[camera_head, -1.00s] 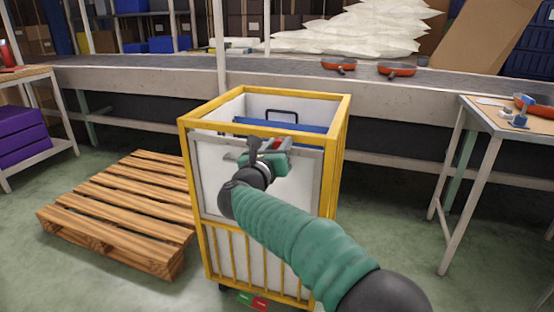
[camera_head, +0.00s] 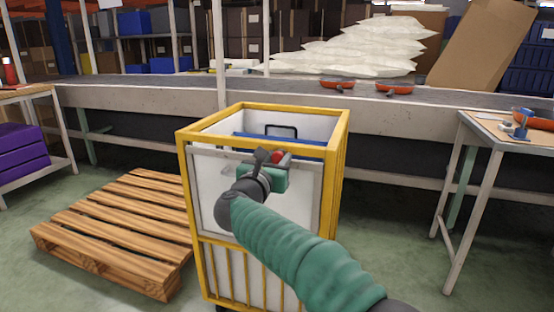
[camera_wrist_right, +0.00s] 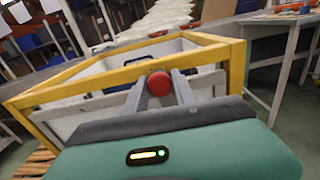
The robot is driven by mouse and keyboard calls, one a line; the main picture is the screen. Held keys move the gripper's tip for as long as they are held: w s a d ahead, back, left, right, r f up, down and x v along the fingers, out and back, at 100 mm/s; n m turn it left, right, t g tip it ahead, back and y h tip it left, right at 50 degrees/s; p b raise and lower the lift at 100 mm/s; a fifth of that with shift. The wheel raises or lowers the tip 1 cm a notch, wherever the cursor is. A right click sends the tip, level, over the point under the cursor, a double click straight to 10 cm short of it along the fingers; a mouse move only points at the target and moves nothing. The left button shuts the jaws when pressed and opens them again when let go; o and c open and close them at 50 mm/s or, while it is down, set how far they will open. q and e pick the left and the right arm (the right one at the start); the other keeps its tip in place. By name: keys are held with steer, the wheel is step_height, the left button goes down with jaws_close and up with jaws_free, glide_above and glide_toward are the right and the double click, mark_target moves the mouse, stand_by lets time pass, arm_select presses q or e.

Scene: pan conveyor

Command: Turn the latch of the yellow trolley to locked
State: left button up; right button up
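The yellow trolley (camera_head: 184,158) stands in front of me with white panels and a blue item inside. A red round knob, which I take to be the latch handle, shows near its upper front edge in the head view (camera_head: 277,156) and in the right wrist view (camera_wrist_right: 158,83). My right gripper (camera_head: 272,157) is at the trolley's upper front. In the right wrist view its two grey fingers (camera_wrist_right: 158,88) are spread, with the knob between their tips. Contact with the knob is unclear. The rest of the latch is hidden. My left gripper is out of view.
A wooden pallet (camera_head: 120,225) lies on the floor left of the trolley. A conveyor (camera_head: 120,97) with orange pans (camera_head: 394,87) runs behind it. A table (camera_head: 490,128) stands at right, and purple crates (camera_head: 20,152) sit at left. Floor is clear between trolley and table.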

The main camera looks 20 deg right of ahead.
steer(key=o, duration=0.4)
steer(key=shift+w+d+f, duration=0.1)
steer(key=shift+w+f, duration=0.1)
steer(key=shift+f, duration=0.1)
steer(key=shift+s+r, duration=0.1)
steer(key=shift+r, duration=0.1)
steer(key=shift+s+a, duration=0.15)
steer(key=shift+a, duration=0.1)
steer(key=p+v, duration=0.4)
steer(key=v, duration=1.2)
steer(key=shift+s+a+f, duration=0.1)
steer(key=shift+s, duration=0.05)
